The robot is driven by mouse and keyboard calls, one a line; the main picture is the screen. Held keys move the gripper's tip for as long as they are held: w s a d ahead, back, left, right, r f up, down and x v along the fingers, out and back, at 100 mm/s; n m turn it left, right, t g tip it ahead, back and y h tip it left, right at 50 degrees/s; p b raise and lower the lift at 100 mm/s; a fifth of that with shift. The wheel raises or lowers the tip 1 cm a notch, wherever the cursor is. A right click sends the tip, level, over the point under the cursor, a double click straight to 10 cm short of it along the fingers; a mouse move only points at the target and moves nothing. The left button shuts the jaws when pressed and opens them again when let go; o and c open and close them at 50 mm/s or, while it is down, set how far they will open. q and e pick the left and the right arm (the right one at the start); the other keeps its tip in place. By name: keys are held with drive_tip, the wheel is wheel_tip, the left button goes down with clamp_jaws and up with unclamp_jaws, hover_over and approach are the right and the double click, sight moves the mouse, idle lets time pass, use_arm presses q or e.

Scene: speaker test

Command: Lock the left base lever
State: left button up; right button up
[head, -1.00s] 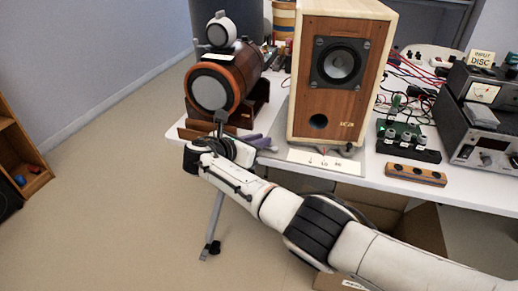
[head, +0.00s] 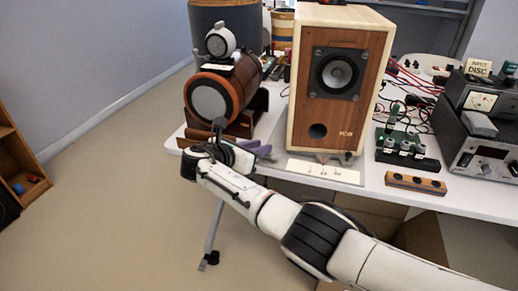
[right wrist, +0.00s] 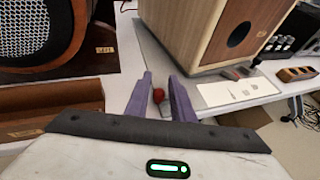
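The wooden speaker (head: 340,85) stands upright on a grey base plate at the table's front; its lower part also shows in the right wrist view (right wrist: 225,30). My right gripper (head: 268,150) is left of the speaker's lower left corner, at the table's front edge. In the right wrist view its two purple fingers (right wrist: 160,92) are spread apart. A small red knob (right wrist: 158,95) shows between them, apparently on the left base lever; contact cannot be told. Most of that lever is hidden. A grey fitting (right wrist: 235,72) sits at the speaker's front bottom edge. My left gripper is out of view.
A round brown speaker (head: 222,95) in a wooden cradle stands close behind my right gripper. A white card (head: 325,170) lies before the wooden speaker. A knob box (head: 407,150), a wooden block (head: 415,183) and a metering unit (head: 485,120) stand right.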

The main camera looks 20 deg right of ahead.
wheel_tip(320, 180, up, 8)
drive_tip(key=shift+p, duration=1.25)
drive_tip(key=shift+r, duration=0.6)
